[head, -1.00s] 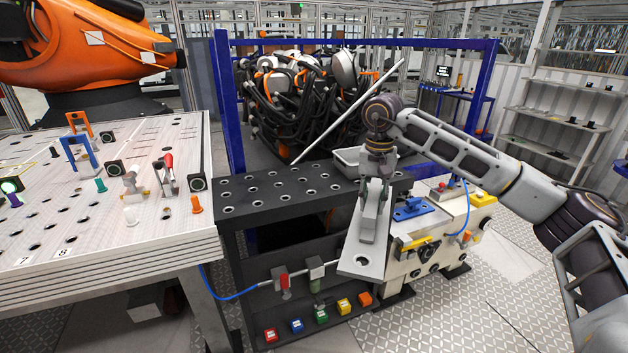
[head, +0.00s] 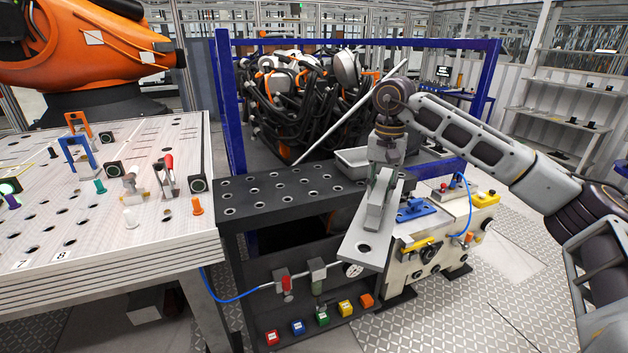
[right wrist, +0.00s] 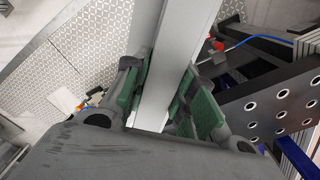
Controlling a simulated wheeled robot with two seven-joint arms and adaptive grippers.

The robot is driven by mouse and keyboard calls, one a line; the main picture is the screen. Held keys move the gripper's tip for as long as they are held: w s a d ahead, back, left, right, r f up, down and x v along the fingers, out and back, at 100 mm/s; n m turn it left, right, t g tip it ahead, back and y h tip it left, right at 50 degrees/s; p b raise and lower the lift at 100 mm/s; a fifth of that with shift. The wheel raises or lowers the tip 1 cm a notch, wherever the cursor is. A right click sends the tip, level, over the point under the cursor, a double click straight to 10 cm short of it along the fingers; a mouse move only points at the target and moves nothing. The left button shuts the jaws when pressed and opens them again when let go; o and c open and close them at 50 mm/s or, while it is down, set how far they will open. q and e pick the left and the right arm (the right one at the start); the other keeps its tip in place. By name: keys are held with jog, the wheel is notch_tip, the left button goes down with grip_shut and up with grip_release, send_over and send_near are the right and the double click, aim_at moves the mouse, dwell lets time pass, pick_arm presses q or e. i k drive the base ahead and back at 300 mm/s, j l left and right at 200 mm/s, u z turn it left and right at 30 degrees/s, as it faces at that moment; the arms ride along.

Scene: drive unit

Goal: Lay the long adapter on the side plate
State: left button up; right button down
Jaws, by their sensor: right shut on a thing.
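The long adapter (head: 352,241) is a grey, flat piece with a raised bar along it and a round hole near its front end. My right gripper (head: 383,180) is shut on the adapter and holds it tilted toward the camera. The right wrist view shows the adapter (right wrist: 170,75) between my green finger pads (right wrist: 160,98). A black perforated plate (head: 268,197), which looks like the side plate, lies left of the adapter. The adapter appears apart from it, in front of its right end, and hides part of that end. My left gripper is not in view.
A light grey bin (head: 350,160) stands behind the plate's right end. A cream fixture (head: 440,250) with blue and yellow parts is right of the adapter. A white perforated table (head: 110,220) with several fittings is at left. The black plate's top looks clear.

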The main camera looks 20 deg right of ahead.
aim_at(277, 186)
jog(key=i+j, duration=0.5)
jog(key=i, duration=0.15)
jog(key=i+j, duration=0.5)
jog(key=i, duration=0.15)
